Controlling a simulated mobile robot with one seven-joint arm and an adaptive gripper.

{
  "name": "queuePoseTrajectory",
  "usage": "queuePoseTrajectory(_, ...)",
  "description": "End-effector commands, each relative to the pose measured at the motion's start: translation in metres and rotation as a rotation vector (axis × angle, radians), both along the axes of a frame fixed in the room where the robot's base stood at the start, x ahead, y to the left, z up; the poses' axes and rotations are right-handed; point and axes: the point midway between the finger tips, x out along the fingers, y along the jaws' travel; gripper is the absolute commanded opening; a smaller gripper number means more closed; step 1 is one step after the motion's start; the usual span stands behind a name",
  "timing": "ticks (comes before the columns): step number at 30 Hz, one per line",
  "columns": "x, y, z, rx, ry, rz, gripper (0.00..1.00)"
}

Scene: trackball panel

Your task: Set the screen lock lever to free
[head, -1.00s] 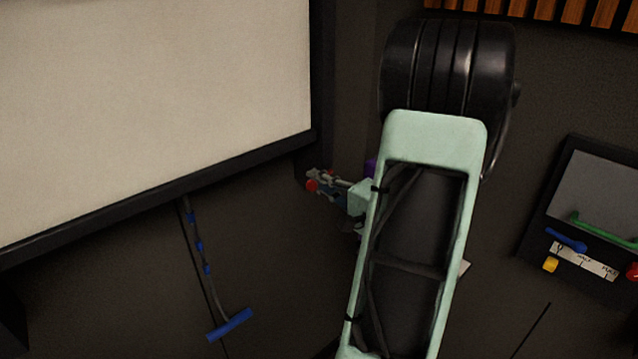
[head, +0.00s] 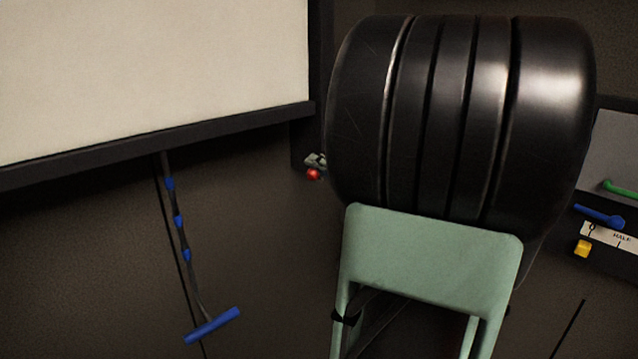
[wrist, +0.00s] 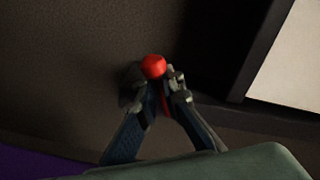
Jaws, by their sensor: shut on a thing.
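The screen lock lever shows as a red round knob (wrist: 153,66) with a red strip below it, on the dark wall in the wrist view. In the head view its red knob (head: 314,174) sits just below the screen's lower right corner. My gripper (wrist: 157,86) is shut on the lever, with its fingers on both sides just below the knob. In the head view only a grey fingertip shows beside the knob; my arm hides the rest. The lever's base and any free or lock marking are hidden, so its setting cannot be told.
The pale screen (head: 150,70) with its dark frame is at the upper left. A cord with a blue handle (head: 212,326) hangs below it.

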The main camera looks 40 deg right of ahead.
Motion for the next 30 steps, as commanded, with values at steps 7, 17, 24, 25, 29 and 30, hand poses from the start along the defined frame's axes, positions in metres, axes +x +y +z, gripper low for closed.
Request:
queuePoseTrajectory(7, 0.0009, 0.0047, -0.0109, -0.041, 0.008, 0.014, 0.0)
queuePoseTrajectory(17, 0.0012, 0.004, -0.0093, -0.055, 0.008, 0.013, 0.0)
queuePoseTrajectory(24, 0.0012, 0.004, -0.0093, -0.055, 0.007, 0.014, 0.08)
queuePoseTrajectory(25, 0.0012, 0.004, -0.0093, -0.054, 0.007, 0.014, 0.11)
queuePoseTrajectory(29, 0.001, 0.0035, -0.0084, -0.055, 0.005, 0.013, 0.26)
queuePoseTrajectory(30, 0.0009, 0.003, -0.0078, -0.056, 0.004, 0.012, 0.26)
